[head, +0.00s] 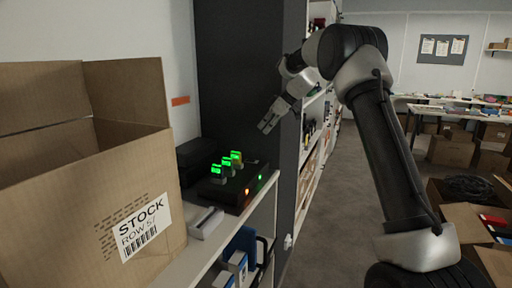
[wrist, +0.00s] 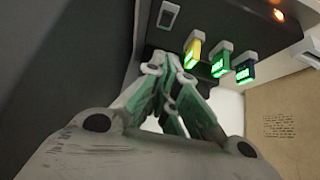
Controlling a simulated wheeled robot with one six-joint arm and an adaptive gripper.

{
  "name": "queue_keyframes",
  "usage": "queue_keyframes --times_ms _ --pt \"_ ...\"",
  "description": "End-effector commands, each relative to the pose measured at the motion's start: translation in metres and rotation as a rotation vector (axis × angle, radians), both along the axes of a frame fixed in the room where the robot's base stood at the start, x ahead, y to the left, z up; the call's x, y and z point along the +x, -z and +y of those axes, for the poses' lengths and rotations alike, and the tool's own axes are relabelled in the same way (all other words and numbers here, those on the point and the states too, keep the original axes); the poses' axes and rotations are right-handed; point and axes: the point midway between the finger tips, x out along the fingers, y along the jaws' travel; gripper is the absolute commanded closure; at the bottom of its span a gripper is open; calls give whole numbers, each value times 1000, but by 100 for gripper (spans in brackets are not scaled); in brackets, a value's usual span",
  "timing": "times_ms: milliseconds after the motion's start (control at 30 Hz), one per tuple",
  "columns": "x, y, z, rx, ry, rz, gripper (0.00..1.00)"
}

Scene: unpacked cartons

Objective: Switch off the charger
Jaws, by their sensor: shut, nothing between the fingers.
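The charger (head: 237,200) is a black box on the white shelf, with three upright units in its top showing lit green displays (head: 226,166). An orange light (head: 247,191) and a green light (head: 260,177) glow on its front edge. In the wrist view the charger (wrist: 270,40) shows the three units (wrist: 221,62), the orange light (wrist: 279,15) and a pale-framed dark switch (wrist: 168,14) apart from the units. The switch's position cannot be told. My gripper (head: 265,127) is shut and empty, above and beyond the charger; its fingers (wrist: 167,62) also show in the wrist view.
An open STOCK carton (head: 130,190) stands left of the charger. A white box (head: 205,222) lies in front of it on the shelf (head: 262,208). A tall dark panel (head: 235,70) rises behind. The aisle floor (head: 345,200) lies to the right.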

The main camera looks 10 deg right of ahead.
Motion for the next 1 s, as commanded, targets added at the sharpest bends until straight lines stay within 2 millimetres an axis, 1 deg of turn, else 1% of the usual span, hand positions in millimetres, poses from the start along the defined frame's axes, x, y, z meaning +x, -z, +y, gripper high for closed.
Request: queue_keyframes --times_ms 167,533,600,733,867,1000 --pt "7 18 12 1 -1 3 100" --pt "35 80 50 0 0 2 100" --pt "34 91 48 0 1 5 100" --pt "33 107 46 1 2 3 100" --pt "33 115 45 0 2 2 100" --pt "33 117 45 0 2 2 100"
